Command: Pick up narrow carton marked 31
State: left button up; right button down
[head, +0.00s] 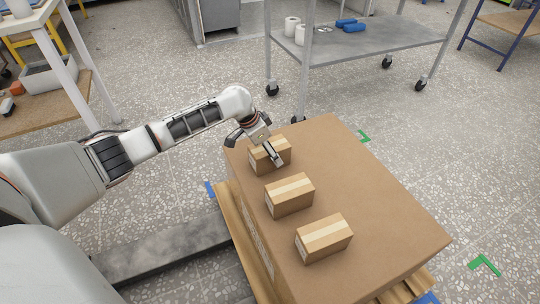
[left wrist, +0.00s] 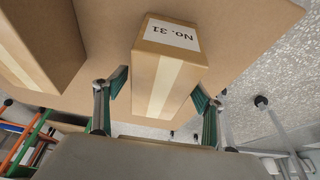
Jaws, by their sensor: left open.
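The narrow carton marked "No. 31" (left wrist: 168,75) is brown with a pale tape strip and a white label, and sits between my left fingers in the left wrist view. In the head view it is the farthest of three small cartons (head: 284,156), partly hidden by my gripper. My left gripper (head: 257,148) is open, with one finger on each side of this carton. In the left wrist view the gripper (left wrist: 160,88) shows a gap at the left finger; contact at the right finger cannot be told. My right gripper is out of view.
A middle carton (head: 289,194) and a near carton (head: 324,238) stand in a row on the large brown box (head: 385,225). The box rests on a wooden pallet (head: 240,235). Its right side is bare. A wheeled metal cart (head: 375,40) stands behind.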

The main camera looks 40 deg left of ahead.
pick_arm(q)
jog(key=shift+f, duration=0.3)
dwell(0.7)
jog(key=c, duration=1.5)
